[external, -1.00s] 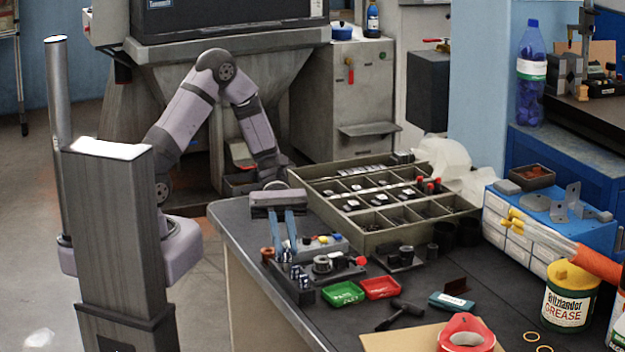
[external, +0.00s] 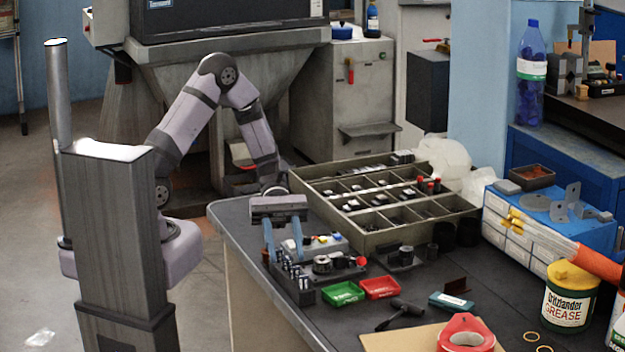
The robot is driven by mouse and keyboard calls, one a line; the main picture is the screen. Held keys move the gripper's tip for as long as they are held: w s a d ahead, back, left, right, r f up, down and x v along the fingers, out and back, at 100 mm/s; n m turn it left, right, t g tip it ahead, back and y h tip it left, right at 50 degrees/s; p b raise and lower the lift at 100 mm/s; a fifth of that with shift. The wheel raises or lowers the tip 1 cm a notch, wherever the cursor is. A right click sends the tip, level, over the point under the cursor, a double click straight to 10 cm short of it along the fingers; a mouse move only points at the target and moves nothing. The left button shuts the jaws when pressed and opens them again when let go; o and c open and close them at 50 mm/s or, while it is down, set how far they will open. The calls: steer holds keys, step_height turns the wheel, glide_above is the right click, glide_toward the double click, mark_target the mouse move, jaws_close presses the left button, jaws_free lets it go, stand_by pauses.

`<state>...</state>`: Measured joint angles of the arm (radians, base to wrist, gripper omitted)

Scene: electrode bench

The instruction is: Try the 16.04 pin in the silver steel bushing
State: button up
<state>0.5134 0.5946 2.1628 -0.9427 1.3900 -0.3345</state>
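My gripper (external: 283,250) points down over the left end of the bench, its two blue fingers spread apart with nothing visible between them. The fingertips are just behind and above a dark block with several small upright metal pins (external: 292,272). Which one is the 16.04 pin cannot be read at this size. Right of the pins, a dark plate carries ring-shaped bushings, among them a greyish metallic bushing (external: 322,264) that may be the silver steel one. The left finger partly hides what stands behind the pins.
A green tray (external: 343,293) and a red tray (external: 380,287) lie in front of the plate. A grey block with coloured knobs (external: 325,245) stands behind it. A second plate with dark cylinders (external: 405,258) is to the right. A large compartment box (external: 375,240) fills the back.

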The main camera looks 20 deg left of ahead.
steer(key=v, duration=0.7)
steer(key=shift+w, duration=0.15)
steer(key=shift+a+r, duration=0.1)
steer(key=shift+r, duration=0.1)
step_height(320, 180, up, 5)
steer(key=p, duration=0.5)
steer(key=shift+f, duration=0.15)
stand_by(0.6)
steer(key=w+a+m+t+y+p, duration=0.2)
steer(key=a+t, duration=0.2)
steer(key=a, duration=0.4)
steer(key=w+a+r+m+t+y+p, duration=0.1)
steer(key=w+a+m+t+y+p, duration=0.1)
steer(key=a, duration=0.6)
steer(key=w+a+r+m+t+y+p, duration=0.1)
steer(key=w+a+m+t+y+p, duration=0.1)
steer(key=a+t, duration=0.3)
steer(key=a+p, duration=0.1)
steer(key=a, duration=0.3)
steer(key=shift+w+r+t+y, duration=0.2)
steer(key=shift+t+y, duration=0.1)
